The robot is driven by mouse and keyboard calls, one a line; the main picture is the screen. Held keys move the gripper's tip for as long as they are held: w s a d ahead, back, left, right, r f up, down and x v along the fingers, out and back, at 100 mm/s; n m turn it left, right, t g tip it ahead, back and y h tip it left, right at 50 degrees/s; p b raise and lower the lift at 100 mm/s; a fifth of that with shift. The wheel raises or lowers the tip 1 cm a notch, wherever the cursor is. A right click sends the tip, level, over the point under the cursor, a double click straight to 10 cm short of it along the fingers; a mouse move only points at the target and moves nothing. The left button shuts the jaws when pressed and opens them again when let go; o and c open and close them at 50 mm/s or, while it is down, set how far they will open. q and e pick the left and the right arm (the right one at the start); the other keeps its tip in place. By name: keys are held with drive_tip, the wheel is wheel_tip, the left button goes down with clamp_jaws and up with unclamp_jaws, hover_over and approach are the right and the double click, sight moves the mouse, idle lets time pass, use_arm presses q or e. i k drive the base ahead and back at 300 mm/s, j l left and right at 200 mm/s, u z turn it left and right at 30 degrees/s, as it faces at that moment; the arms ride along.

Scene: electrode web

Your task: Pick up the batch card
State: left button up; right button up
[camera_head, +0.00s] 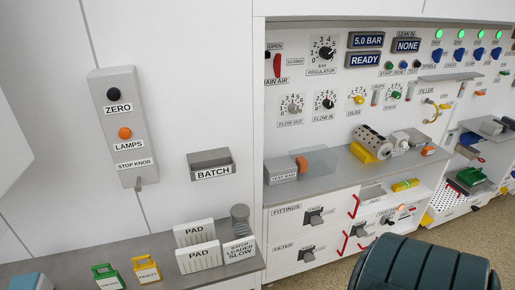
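A white card reading "BATCH LEADER SLOW" (240,249) stands on the grey shelf at the lower middle, just right of two white PAD blocks. A grey round object (240,216) is right behind it and partly hidden by it. A grey wall holder labelled BATCH (211,166) is fixed above the shelf; I cannot see a card in it. Neither of my grippers shows in this view.
The PAD blocks (199,257), a yellow holder (146,270) and a green holder (107,277) line the grey shelf (70,268). A control cabinet (315,180) stands to the right. A large dark ribbed object (425,268) fills the lower right.

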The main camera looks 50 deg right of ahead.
sight(236, 250)
drive_tip(key=z, duration=1.35)
